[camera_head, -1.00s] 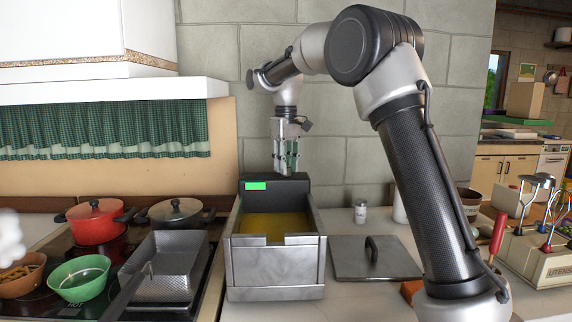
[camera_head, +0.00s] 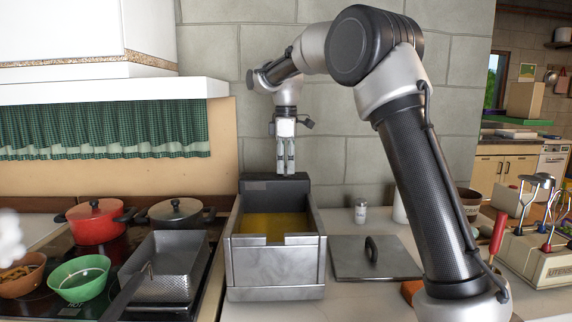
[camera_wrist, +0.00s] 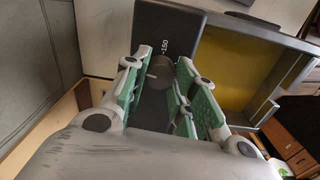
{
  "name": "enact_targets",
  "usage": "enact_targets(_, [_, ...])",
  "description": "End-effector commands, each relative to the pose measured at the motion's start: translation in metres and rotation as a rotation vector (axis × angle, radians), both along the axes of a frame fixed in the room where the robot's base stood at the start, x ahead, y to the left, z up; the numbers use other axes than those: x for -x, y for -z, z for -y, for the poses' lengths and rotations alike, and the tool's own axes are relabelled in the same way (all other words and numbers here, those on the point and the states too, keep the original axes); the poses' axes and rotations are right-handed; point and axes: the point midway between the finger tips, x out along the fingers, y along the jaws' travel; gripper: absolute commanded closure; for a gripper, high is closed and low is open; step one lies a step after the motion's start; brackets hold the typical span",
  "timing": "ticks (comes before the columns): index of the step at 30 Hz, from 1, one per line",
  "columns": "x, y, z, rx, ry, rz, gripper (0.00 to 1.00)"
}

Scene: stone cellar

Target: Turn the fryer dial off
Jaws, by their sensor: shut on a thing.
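The steel fryer (camera_head: 275,266) stands in the middle of the counter with yellow oil in its vat. Its dark control box (camera_head: 258,186) is at the back, with no lit display showing. My gripper (camera_head: 286,168) points down at the top of this box. In the wrist view, the grey round dial (camera_wrist: 161,72) sits on the box (camera_wrist: 170,30) between the green-padded fingers of my gripper (camera_wrist: 163,64), which are shut on it. A white pointer line and the marking "150" show by the dial. In the head view the dial is hidden.
A steel lid (camera_head: 372,268) lies right of the fryer, with a small shaker (camera_head: 361,212) behind it. A wire basket (camera_head: 165,270), a red pot (camera_head: 95,222) and a green bowl (camera_head: 80,278) are on the left. The stone wall is close behind.

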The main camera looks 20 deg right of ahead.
Motion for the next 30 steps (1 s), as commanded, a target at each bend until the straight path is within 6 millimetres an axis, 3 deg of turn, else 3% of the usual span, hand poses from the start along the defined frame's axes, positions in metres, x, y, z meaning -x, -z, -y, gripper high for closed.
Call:
enact_targets(9, [-0.0007,-0.0012,0.0001,0.000,-0.100,0.004,0.97])
enact_targets(23, [-0.0007,-0.0012,0.0001,0.000,-0.114,0.004,0.97])
enact_targets(24, [-0.0007,-0.0013,0.0001,0.000,-0.114,0.004,0.71])
enact_targets(27, [-0.0006,-0.0011,0.0001,0.000,-0.113,0.003,0.53])
enact_targets(30, [-0.0004,-0.0008,0.0000,0.000,-0.113,0.002,0.50])
